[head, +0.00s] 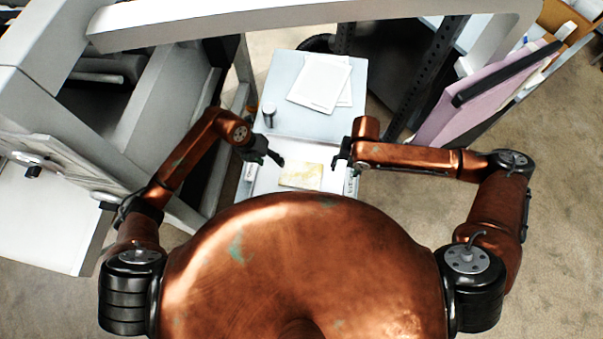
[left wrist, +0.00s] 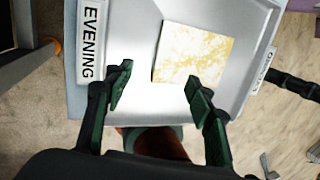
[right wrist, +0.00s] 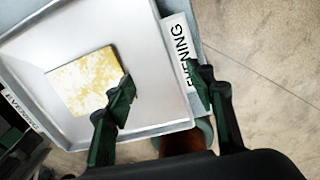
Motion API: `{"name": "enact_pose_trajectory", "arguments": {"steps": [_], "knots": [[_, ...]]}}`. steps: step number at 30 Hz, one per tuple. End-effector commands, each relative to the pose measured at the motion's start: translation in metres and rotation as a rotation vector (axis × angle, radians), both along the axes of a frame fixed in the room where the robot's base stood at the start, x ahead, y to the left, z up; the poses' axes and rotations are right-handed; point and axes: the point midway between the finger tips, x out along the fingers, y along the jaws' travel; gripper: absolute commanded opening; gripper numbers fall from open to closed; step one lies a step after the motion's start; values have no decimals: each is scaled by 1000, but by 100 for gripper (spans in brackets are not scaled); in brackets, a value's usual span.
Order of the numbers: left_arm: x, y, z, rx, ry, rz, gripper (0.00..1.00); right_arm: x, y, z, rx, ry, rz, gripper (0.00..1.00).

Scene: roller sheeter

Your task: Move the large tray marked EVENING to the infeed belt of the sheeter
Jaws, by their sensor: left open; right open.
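The large tray is pale metal and holds a yellowish flat slab (head: 301,175). Its floor shows in the left wrist view (left wrist: 135,45) and in the right wrist view (right wrist: 130,60). White EVENING labels sit on two opposite sides, at the left in the left wrist view (left wrist: 90,40) and at the right in the right wrist view (right wrist: 180,50). My left gripper (head: 273,157) is open and empty near the tray's left side, its fingers seen over the tray floor.
The tray rests on a pale cart or table top (head: 285,100) with paper sheets (head: 318,82) and a small grey cylinder (head: 269,114) behind it. A large grey machine (head: 150,95) stands at the left with a white flat surface (head: 45,225). A pink panel (head: 470,105) stands at right.

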Motion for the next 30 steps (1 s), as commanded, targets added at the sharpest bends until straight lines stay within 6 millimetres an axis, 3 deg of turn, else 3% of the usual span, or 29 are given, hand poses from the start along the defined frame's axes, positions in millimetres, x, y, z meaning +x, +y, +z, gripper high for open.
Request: {"name": "enact_pose_trajectory", "arguments": {"steps": [1, 3, 8, 20, 30], "knots": [[5, 24, -6, 93, 15, 10, 50, 6, -12, 2, -24, -2, 25, 50], [7, 50, -10, 194, 34, 23, 50, 9, -22, 4, -45, 5, 55, 50], [9, 79, -13, 301, 57, 44, 50, 12, -33, 5, -67, 12, 84, 50], [8, 81, -17, 308, 61, 45, 50, 12, -34, 0, -67, 14, 85, 50], [7, 80, -64, 306, 64, 46, 50, 11, -33, -46, -67, 15, 84, 50]]}}
